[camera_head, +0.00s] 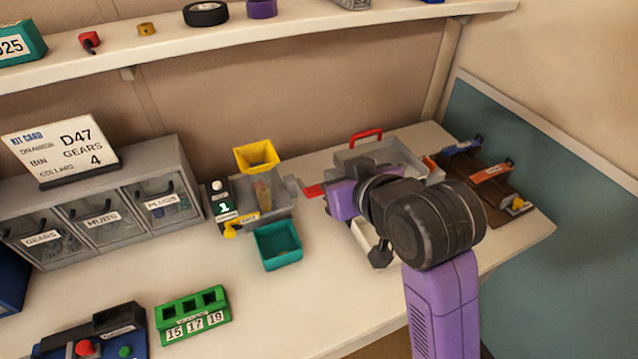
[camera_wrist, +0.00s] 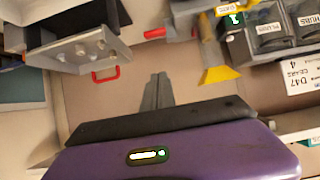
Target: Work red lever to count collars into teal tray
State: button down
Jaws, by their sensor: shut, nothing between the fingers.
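The dispenser has a yellow hopper (camera_head: 257,156) over a grey body, with a black counter (camera_head: 222,208) reading 1. The red lever (camera_head: 313,190) sticks out from the dispenser's right side; it also shows in the wrist view (camera_wrist: 154,33). The teal tray (camera_head: 278,246) stands in front of the dispenser; I see no collars in it. My gripper (camera_wrist: 158,78) is shut and empty, its fingers against the back wall in the wrist view, apart from the lever. In the head view my wrist hides the fingers, just right of the lever.
A grey bin with a red handle (camera_head: 366,136) stands behind my wrist. Drawers (camera_head: 100,215) and a kit card (camera_head: 78,148) reading "COLLARS 4" are at left. A green number block (camera_head: 193,314) lies in front. A shelf (camera_head: 200,40) runs above. The front middle of the bench is clear.

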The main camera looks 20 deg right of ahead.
send_over(319, 192)
jog(key=w, duration=0.2)
jog(key=f, duration=0.5)
jog(key=shift+s+p, duration=0.25)
jog(key=shift+p, duration=0.05)
jog(key=f, duration=0.1)
jog(key=s+f, duration=0.1)
jog(key=shift+f, duration=0.3)
jog(key=shift+s+f, duration=0.2)
jog(key=shift+f, duration=0.45)
